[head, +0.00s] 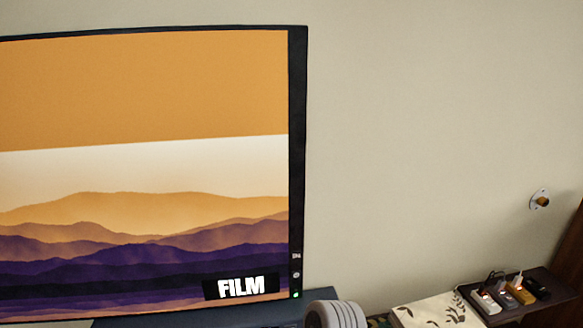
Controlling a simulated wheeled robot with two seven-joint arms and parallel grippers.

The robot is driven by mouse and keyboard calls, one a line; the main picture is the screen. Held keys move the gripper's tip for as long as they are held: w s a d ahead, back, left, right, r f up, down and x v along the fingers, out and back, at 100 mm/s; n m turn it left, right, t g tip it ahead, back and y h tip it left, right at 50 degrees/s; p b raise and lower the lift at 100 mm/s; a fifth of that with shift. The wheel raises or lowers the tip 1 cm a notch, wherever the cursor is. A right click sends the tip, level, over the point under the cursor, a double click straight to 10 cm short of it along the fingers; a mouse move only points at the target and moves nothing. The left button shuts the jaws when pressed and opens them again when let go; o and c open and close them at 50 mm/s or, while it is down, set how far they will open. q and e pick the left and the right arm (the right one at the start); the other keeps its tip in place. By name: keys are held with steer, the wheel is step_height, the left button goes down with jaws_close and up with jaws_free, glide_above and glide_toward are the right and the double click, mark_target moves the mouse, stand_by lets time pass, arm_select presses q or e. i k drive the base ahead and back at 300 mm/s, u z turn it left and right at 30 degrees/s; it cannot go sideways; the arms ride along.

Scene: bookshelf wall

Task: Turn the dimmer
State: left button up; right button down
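The dimmer (540,200) is on the pale wall at the far right of the head view. It has a small brass-coloured knob on a round, light plate. Nothing touches it or covers it. The picture is too small to tell how far the knob is turned. Neither my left gripper nor my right gripper is in view.
A large screen (150,180) with a mountain picture fills the left. Below the dimmer, a dark shelf or box (559,278) holds a power strip with several plugs (510,292). A leaf-patterned pale surface (440,311) lies beside it. The wall around the dimmer is bare.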

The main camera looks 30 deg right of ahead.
mark_target(543, 202)
steer(key=z, duration=3.9)
steer(key=i, duration=3.4)
steer(key=u, duration=2)
